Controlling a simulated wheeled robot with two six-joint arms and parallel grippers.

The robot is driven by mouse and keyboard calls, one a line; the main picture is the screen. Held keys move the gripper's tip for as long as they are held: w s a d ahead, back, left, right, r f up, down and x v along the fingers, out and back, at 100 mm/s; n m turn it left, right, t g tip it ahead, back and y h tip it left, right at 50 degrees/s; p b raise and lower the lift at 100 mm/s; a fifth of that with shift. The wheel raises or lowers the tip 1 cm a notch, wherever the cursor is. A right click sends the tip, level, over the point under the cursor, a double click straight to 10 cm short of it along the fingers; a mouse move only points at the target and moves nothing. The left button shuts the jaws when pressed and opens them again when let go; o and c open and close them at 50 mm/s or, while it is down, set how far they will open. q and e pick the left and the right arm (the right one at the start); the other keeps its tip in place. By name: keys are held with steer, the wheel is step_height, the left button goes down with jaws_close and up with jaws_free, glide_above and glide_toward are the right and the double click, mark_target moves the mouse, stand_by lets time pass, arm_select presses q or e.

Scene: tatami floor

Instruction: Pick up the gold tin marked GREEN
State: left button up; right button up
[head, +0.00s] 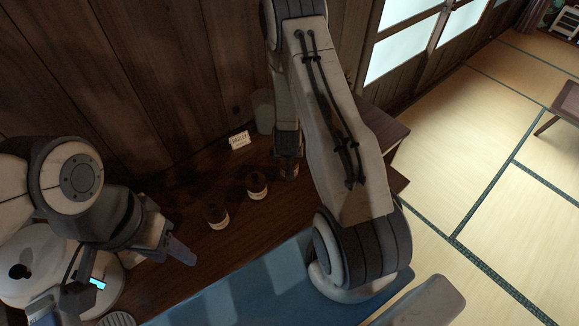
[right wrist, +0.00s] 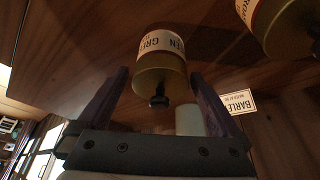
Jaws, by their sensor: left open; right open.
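The gold tin marked GREEN (right wrist: 160,72) shows in the right wrist view, its label upside down and its dark-knobbed end toward the camera. My right gripper (right wrist: 158,82) is open, with one finger on each side of the tin; I cannot tell whether either touches it. In the head view this tin (head: 289,169) stands on the dark wooden counter, partly hidden by my right arm. My left gripper (head: 140,278) is open and empty, low at the left, apart from the tins.
Two similar tins stand to the left, a middle one (head: 256,187) and a nearer one (head: 218,216). A BARLEY card (head: 239,140) and a pale cup (head: 263,112) stand behind, near the wooden wall. A white appliance (head: 38,262) is at far left.

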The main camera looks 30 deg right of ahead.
steer(key=shift+p+x, duration=0.35)
steer(key=shift+x, duration=1.3)
jaws_close()
steer(key=shift+r, duration=0.1)
